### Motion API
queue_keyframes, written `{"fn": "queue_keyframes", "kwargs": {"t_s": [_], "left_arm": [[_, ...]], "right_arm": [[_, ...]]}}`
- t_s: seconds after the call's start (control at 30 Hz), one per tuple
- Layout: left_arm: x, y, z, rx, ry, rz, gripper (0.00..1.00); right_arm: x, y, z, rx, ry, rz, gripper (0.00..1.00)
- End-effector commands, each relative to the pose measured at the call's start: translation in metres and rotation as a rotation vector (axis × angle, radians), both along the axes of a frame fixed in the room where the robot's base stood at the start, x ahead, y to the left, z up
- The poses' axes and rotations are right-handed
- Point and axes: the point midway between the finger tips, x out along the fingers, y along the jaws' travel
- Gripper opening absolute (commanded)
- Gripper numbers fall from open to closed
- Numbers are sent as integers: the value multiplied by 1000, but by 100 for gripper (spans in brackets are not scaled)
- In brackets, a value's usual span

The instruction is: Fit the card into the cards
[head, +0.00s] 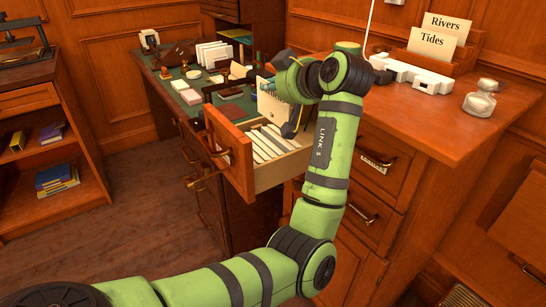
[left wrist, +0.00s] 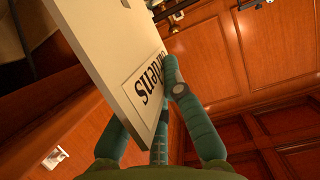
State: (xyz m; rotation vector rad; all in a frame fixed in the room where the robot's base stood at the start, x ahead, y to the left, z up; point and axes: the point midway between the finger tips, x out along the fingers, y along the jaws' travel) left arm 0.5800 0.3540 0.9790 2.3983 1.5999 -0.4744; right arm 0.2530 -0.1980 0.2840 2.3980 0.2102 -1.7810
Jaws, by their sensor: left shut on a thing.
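My left gripper (head: 291,122) is shut on a cream card (head: 270,106) and holds it upright above the open drawer (head: 240,157). In the left wrist view the card (left wrist: 105,58) is a pale, thick-edged panel between the fingers (left wrist: 155,128). Its label shows upside down and ends in "dens"; the start is partly hidden by a finger. The row of cards (head: 268,143) stands in the drawer below, several pale cards with gaps I cannot make out clearly. The card's lower edge is close to the row; I cannot tell whether they touch. My right gripper is not in view.
The green-topped desk (head: 190,107) behind the drawer holds stamps, boxes and papers. A bookshelf (head: 40,185) is at left.

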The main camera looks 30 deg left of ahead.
Motion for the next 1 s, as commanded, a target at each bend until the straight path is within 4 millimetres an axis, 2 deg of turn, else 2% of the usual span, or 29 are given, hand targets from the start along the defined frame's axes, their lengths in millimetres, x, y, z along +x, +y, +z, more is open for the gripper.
{"fn": "queue_keyframes", "kwargs": {"t_s": [0.2, 0.47, 0.67, 1.0], "left_arm": [[-2, 0, -42, -1, 8, 8, 0], [-1, 0, -65, 1, 6, 6, 0], [-2, 0, -93, 2, 6, 5, 0], [-1, 0, -98, 0, 5, 6, 0]], "right_arm": [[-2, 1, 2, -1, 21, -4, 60], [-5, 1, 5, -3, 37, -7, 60], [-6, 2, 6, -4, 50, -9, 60], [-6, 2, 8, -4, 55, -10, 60]]}}
